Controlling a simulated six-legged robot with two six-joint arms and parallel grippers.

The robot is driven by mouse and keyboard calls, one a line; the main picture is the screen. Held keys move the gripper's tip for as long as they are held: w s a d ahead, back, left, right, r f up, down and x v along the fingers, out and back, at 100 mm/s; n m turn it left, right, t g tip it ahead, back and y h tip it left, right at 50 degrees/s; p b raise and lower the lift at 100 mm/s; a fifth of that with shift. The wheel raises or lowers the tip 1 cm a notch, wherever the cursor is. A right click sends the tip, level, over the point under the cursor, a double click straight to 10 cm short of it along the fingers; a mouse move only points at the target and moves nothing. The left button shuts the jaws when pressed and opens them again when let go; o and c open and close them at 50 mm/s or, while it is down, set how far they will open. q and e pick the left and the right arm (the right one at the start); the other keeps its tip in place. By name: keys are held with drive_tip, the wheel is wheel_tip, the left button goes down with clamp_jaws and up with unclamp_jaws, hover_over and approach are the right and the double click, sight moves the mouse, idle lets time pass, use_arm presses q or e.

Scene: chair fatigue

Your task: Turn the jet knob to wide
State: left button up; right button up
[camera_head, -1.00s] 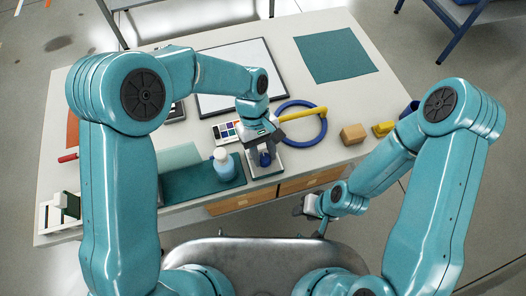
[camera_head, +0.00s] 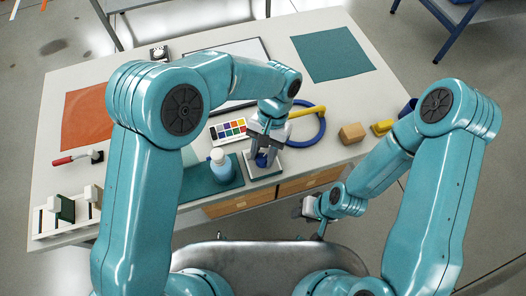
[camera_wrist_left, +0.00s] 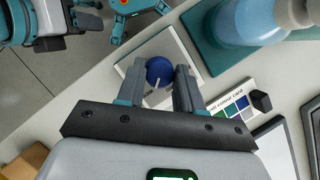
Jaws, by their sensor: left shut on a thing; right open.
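The blue jet knob (camera_head: 262,161) sits on a small pale plate (camera_head: 274,172) at the front edge of the table. My left gripper (camera_head: 264,153) points down over it and is shut on it. In the left wrist view the knob (camera_wrist_left: 159,72) lies between the two fingertips (camera_wrist_left: 158,80), with its white pointer line toward the bottom of the picture. The fingers cover part of the plate (camera_wrist_left: 181,45), and its lettering is too small or hidden to read. My right gripper (camera_head: 304,207) is open and empty, off the table's front edge.
A blue and white bottle (camera_head: 220,163) stands on a dark green mat (camera_head: 197,187) just left of the plate.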

use_arm(q)
drive_tip(key=shift+m+y, duration=0.3)
drive_tip(key=shift+m, duration=0.6)
drive_tip(key=o, duration=1)
drive_tip(key=v, duration=1.6)
drive_tip(key=shift+s+d+r, duration=0.2)
